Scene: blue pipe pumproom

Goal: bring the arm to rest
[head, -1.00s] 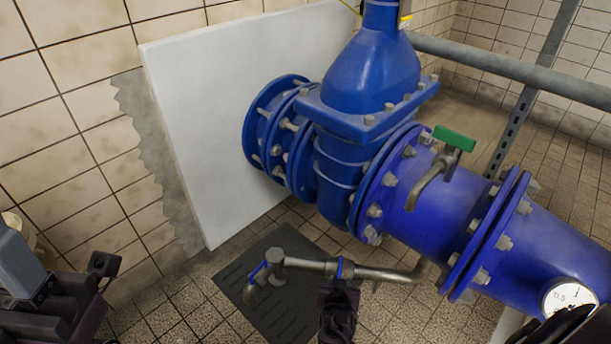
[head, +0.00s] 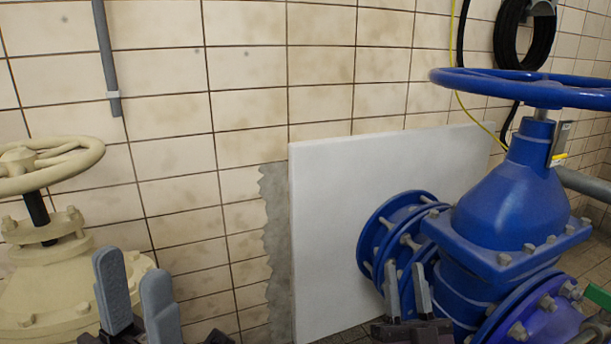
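My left gripper (head: 132,270) is at the lower left, with its two grey fingers pointing up and a gap between them. It is open and nothing shows between the fingers. In the picture it overlaps the cream valve's right side. My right gripper (head: 405,270) is at the bottom, right of centre, in front of the blue valve's flanges. Its two fingers also point up, apart, with nothing visible held. I cannot tell how far it is from the flanges. Both arms are mostly below the frame.
A blue gate valve (head: 502,220) with a blue handwheel (head: 530,88) stands at the right. A cream valve (head: 70,270) with its handwheel (head: 45,165) stands at the left. A white panel (head: 325,225) leans by the tiled wall. A green handle (head: 598,296) shows at the right edge.

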